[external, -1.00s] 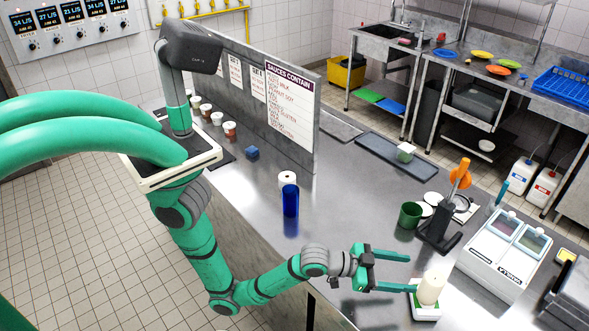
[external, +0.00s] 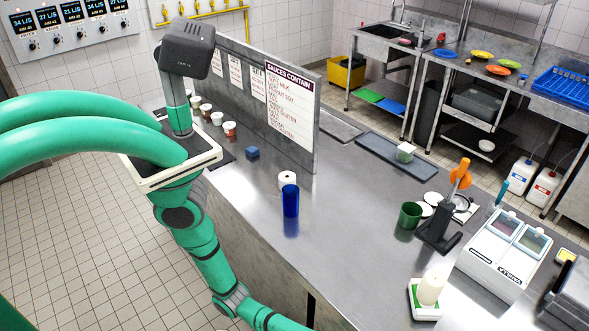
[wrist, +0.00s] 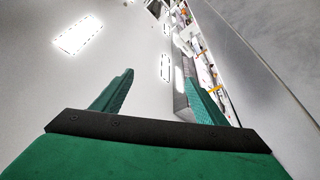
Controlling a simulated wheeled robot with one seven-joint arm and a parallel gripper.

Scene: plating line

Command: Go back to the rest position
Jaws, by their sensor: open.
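My gripper (wrist: 158,97) shows in the wrist view with its two green fingers spread wide apart and nothing between them. It points toward the ceiling lights, with the kitchen small and tilted at the upper right. In the external view my green arm runs down past the counter's near side and leaves the bottom edge, so my gripper is out of that picture. The steel counter (external: 340,270) lies to the right of my arm. A cream candle-like cylinder (external: 432,287) stands upright on a small white and green base (external: 424,313) near the counter's front right.
A green cup (external: 410,215), a dark stand with an orange top (external: 438,235) and a white two-lidded machine (external: 503,255) are at the right. A sign panel (external: 290,105) rises at the back. The tiled floor at left is clear.

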